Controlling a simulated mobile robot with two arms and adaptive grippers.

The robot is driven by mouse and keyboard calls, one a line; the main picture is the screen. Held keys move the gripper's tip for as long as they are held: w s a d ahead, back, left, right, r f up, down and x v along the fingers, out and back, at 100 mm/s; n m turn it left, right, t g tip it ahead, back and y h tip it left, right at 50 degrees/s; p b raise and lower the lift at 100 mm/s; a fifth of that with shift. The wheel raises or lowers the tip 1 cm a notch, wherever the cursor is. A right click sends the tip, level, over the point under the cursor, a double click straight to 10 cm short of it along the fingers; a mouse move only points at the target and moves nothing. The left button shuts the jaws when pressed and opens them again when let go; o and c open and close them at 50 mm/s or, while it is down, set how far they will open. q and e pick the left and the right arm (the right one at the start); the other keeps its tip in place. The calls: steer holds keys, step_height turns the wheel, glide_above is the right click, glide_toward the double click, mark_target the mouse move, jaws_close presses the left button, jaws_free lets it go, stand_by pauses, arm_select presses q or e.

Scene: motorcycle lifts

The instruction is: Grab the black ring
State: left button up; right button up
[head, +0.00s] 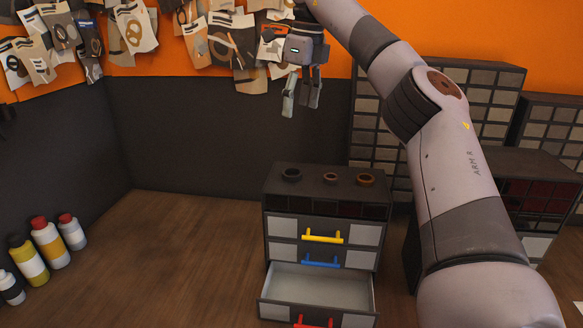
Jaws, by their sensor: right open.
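The black ring (291,175) lies on the top of the small drawer cabinet (318,193), at its left side. Two brown rings lie to its right on the same top: a smaller one (331,177) in the middle and a larger one (366,180) at the right. My right gripper (301,106) is open and empty, with its fingers pointing down. In the picture it is above the cabinet top, clear of the rings. My left gripper is not in view.
The cabinet's bottom drawer (318,286) is pulled out and looks empty. Several bottles (47,243) stand at the left. Packets hang on the orange wall behind. Parts cabinets (485,95) stand at the right. The wooden floor (180,250) left of the cabinet is clear.

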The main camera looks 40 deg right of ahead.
steer(key=f, duration=0.3)
steer(key=f+b, duration=0.1)
steer(key=f, duration=0.3)
steer(key=w+f+b, duration=0.1)
steer(key=f, duration=0.3)
steer(key=shift+a, duration=0.25)
steer(key=shift+s+f, duration=0.1)
steer(key=shift+f, duration=0.1)
steer(key=shift+f+p, duration=0.45)
steer(key=shift+f, duration=0.05)
steer(key=f, duration=0.2)
steer(key=f+p, duration=0.1)
steer(key=shift+w+f, duration=0.25)
steer(key=shift+f, duration=0.1)
steer(key=shift+d+f, duration=0.1)
steer(key=shift+f, duration=0.2)
steer(key=shift+c, duration=0.2)
